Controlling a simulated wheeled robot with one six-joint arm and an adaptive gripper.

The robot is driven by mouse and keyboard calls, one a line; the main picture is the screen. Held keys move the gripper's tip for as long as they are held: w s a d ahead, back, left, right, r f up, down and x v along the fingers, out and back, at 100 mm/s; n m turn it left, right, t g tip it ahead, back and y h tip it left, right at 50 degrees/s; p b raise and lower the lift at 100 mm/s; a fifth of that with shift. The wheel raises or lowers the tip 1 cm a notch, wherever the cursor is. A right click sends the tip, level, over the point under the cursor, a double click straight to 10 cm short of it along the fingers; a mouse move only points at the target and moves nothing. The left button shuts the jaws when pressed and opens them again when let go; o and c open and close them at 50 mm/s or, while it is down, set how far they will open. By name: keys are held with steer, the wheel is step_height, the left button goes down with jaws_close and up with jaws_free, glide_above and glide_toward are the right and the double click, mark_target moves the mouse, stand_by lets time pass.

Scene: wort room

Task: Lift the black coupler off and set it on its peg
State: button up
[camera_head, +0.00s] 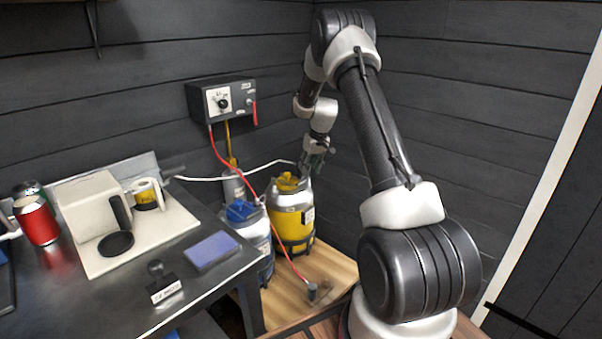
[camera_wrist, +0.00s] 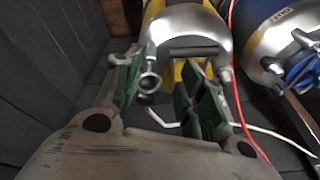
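My gripper (camera_head: 316,160) hangs just above and right of the top of the yellow keg (camera_head: 291,215). In the wrist view its green-padded fingers (camera_wrist: 164,92) stand apart, with the keg's silver collar (camera_wrist: 188,28) and a dark bar (camera_wrist: 195,50) beyond them. I see nothing clamped between the pads. A small dark fitting (camera_head: 311,290) sits at the end of the red hose (camera_head: 268,215) on the wooden platform; I cannot tell whether it is the black coupler. I cannot make out its peg clearly.
A blue-topped keg (camera_head: 249,228) stands left of the yellow one. A control box (camera_head: 222,102) is on the wall, and a pale hose (camera_head: 235,176) runs behind the kegs. The bench (camera_head: 190,305) at left holds cans, a white machine (camera_head: 90,205), a stamp and a blue pad.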

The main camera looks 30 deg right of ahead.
steer(key=shift+t, duration=0.6)
steer(key=w+r, duration=0.2)
steer(key=w, duration=0.1)
steer(key=shift+d+r, duration=0.35)
steer(key=shift+n, duration=0.6)
steer(key=x, duration=0.2)
steer(key=w+x, duration=0.1)
steer(key=x, duration=0.4)
steer(key=shift+w, duration=0.35)
steer(key=shift+w+f, duration=0.1)
steer(key=shift+f, duration=0.35)
steer(key=c, duration=0.7)
